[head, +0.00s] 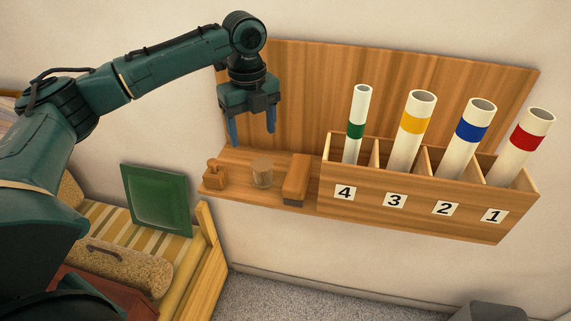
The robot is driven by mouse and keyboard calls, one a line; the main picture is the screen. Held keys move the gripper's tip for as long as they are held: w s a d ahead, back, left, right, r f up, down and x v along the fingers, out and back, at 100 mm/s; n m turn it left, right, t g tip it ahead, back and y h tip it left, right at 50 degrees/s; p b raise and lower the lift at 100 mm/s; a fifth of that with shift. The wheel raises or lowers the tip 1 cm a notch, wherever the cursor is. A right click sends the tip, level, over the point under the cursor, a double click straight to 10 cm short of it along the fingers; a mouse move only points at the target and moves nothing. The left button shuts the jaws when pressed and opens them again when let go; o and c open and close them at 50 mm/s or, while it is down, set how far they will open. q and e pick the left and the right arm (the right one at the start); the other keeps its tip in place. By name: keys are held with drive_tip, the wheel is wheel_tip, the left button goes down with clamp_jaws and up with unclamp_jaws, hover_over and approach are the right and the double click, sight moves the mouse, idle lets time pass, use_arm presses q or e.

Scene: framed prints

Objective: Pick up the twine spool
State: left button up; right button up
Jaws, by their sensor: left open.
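The twine spool (262,172) looks like a small pale brown cylinder. It stands upright on the wooden shelf (240,158), between a small wooden stamp-like block and a longer wooden block. My left gripper (251,138) points down with its two blue fingers apart and nothing between them. In the head view its fingertips show above the spool and slightly to its left, apart from it. How far they are in depth is hard to tell. My right gripper does not show.
The stamp-like block (215,175) and the longer block (296,180) flank the spool closely. To the right is a numbered wooden rack (420,205) holding several white tubes with coloured bands. A wooden back panel (310,90) rises behind. A green framed panel (157,200) stands lower left.

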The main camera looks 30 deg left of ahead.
sight(262, 164)
use_arm(q)
drive_tip(key=f, duration=0.7)
drive_tip(key=shift+w+d, duration=0.15)
drive_tip(key=shift+w, duration=0.2)
drive_tip(key=shift+d+f, duration=0.2)
drive_tip(key=shift+f, duration=1.3)
drive_tip(key=shift+d+f, duration=0.2)
drive_tip(key=shift+f, duration=1.25)
drive_tip(key=shift+c, duration=0.3)
drive_tip(key=c, duration=0.9)
